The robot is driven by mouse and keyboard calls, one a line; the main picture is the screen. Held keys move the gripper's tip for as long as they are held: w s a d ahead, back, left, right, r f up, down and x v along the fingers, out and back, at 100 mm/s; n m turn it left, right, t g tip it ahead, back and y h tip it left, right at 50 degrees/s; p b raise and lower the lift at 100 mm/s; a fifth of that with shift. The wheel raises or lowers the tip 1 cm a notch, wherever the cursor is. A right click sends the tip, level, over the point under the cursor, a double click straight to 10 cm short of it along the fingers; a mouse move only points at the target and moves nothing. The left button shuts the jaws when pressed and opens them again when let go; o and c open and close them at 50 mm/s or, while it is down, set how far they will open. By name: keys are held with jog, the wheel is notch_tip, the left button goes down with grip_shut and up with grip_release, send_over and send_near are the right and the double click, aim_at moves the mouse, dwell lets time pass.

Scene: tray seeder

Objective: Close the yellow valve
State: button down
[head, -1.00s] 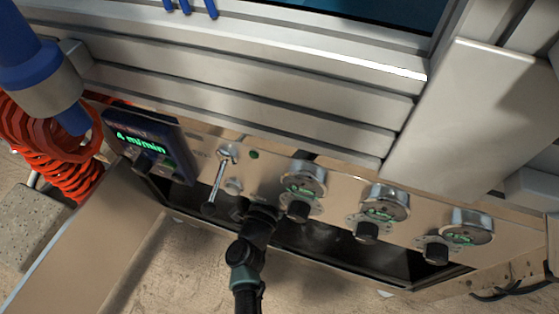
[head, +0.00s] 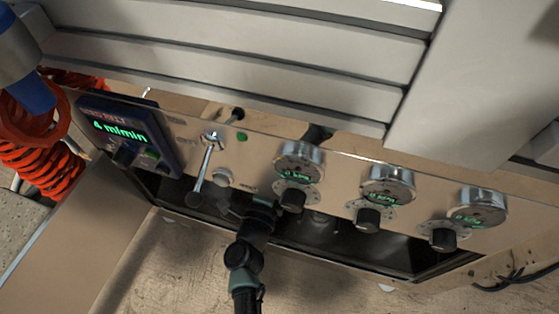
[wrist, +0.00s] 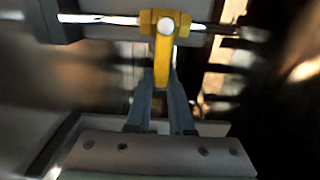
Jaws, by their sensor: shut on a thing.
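The yellow valve (wrist: 163,55) shows in the wrist view, with a yellow body on a shiny horizontal pipe and a yellow handle that points down the picture toward my gripper. My gripper (wrist: 163,98) is shut on that handle, with one finger on each side of it. In the head view my arm reaches under the panel, and my gripper (head: 262,207) is partly seen at the panel's lower edge. The valve does not show in the head view.
The front panel (head: 255,160) carries a green display (head: 120,130), a lever (head: 205,165), and several gauges, such as the left one (head: 300,163), with black knobs below. An open dark bay lies under the panel. A red coiled hose (head: 40,160) hangs at the left.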

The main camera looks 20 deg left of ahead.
jog(key=shift+f, duration=0.1)
jog(key=c, duration=0.8)
grip_release()
jog(key=s+p, duration=0.5)
jog(key=s, duration=0.8)
jog(key=shift+a, duration=0.25)
